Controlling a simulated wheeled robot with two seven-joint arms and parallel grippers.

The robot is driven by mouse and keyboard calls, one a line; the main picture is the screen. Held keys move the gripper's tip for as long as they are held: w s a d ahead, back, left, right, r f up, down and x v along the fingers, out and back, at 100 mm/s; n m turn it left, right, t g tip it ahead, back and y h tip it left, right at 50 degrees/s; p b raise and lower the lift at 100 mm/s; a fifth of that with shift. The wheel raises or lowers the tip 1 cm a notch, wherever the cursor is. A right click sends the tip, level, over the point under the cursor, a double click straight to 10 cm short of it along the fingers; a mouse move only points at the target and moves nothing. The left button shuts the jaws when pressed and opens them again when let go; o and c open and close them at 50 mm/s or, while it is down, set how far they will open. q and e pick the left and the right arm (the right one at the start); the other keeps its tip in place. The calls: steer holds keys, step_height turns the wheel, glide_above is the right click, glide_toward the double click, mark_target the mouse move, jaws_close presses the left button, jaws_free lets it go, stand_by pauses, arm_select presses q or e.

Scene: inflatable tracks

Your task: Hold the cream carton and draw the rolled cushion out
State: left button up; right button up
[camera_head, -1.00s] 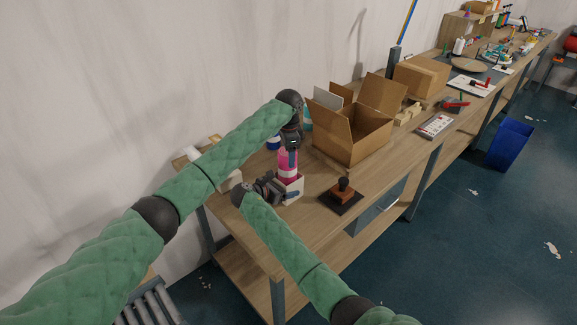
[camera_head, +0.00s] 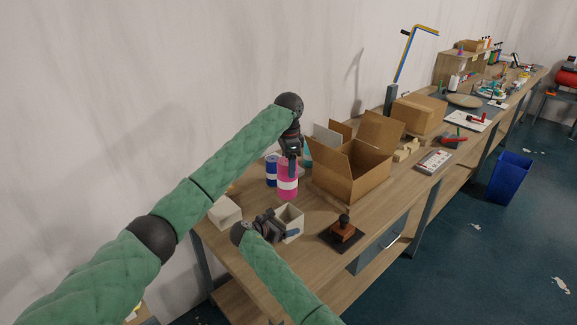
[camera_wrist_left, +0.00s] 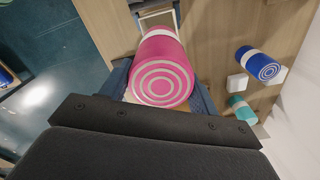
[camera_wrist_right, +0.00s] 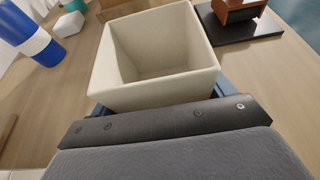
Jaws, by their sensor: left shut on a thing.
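The rolled cushion (camera_head: 287,193) is bright pink with a pale band. My left gripper (camera_head: 290,168) is shut on its upper end and holds it upright, above and behind the carton. Its spiral end (camera_wrist_left: 160,82) shows between the fingers in the left wrist view. The cream carton (camera_head: 290,215) is an open, square box on the bench. In the right wrist view the carton (camera_wrist_right: 150,90) is empty, with the fingers of my right gripper (camera_head: 281,229) against two opposite sides.
A cream block (camera_head: 225,212) is left of the carton. An open cardboard box (camera_head: 352,175) and a stamp on a dark pad (camera_head: 342,236) lie to the right.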

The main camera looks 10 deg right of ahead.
steer(key=o, duration=0.4)
steer(key=shift+c, duration=0.2)
